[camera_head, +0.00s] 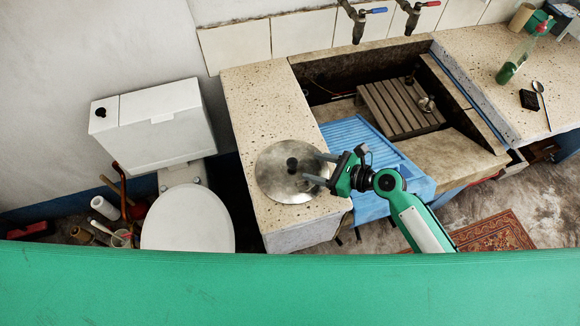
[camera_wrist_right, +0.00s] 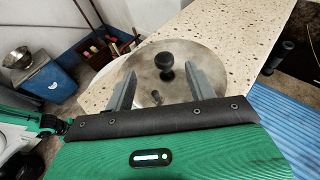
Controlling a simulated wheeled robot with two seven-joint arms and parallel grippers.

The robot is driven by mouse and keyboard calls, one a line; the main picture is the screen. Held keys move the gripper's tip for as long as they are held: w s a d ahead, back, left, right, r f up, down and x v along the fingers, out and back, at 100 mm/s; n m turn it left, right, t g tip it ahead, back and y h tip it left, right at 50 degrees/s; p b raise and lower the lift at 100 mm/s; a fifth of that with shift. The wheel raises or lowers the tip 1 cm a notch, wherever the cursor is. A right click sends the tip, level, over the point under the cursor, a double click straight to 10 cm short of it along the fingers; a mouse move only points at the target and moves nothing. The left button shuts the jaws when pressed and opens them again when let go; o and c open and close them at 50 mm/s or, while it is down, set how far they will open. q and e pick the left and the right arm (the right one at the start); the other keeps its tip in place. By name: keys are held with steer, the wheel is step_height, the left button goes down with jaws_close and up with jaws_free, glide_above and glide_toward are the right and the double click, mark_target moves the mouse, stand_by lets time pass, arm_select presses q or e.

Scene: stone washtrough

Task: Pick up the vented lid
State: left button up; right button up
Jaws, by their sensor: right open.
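The vented lid (camera_head: 275,184) is a round, shiny metal disc with a black knob (camera_head: 292,163) at its centre. It lies flat on the speckled stone counter (camera_head: 266,108) left of the trough. My right gripper (camera_head: 313,170) reaches over the lid's right part with its jaws apart. In the right wrist view, the lid (camera_wrist_right: 205,62) lies beyond the two fingers, and its black knob (camera_wrist_right: 164,62) shows between them, with a clear gap on either side. A small dark fitting (camera_wrist_right: 156,97) stands on the lid nearer the wrist. The left gripper is not in view.
A stone trough with a slatted wooden rack (camera_head: 395,106) is right of the counter. A blue ribbed board (camera_head: 350,132) lies at its front. A toilet (camera_head: 188,215) stands left. A green bottle (camera_head: 515,65) stands on the right counter.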

mark_target(292, 161)
steer(key=shift+d+f+p+x, duration=0.1)
steer(key=shift+f+p+x, duration=0.1)
steer(key=shift+x, duration=1)
steer(key=shift+d+f+p+x, duration=0.1)
steer(key=shift+p+x, duration=0.1)
steer(key=shift+x, duration=1)
steer(key=shift+d+f+p+x, duration=0.1)
steer(key=shift+p+x, duration=0.1)
steer(key=shift+x, duration=1.05)
steer(key=shift+w, duration=0.15)
jaws_close()
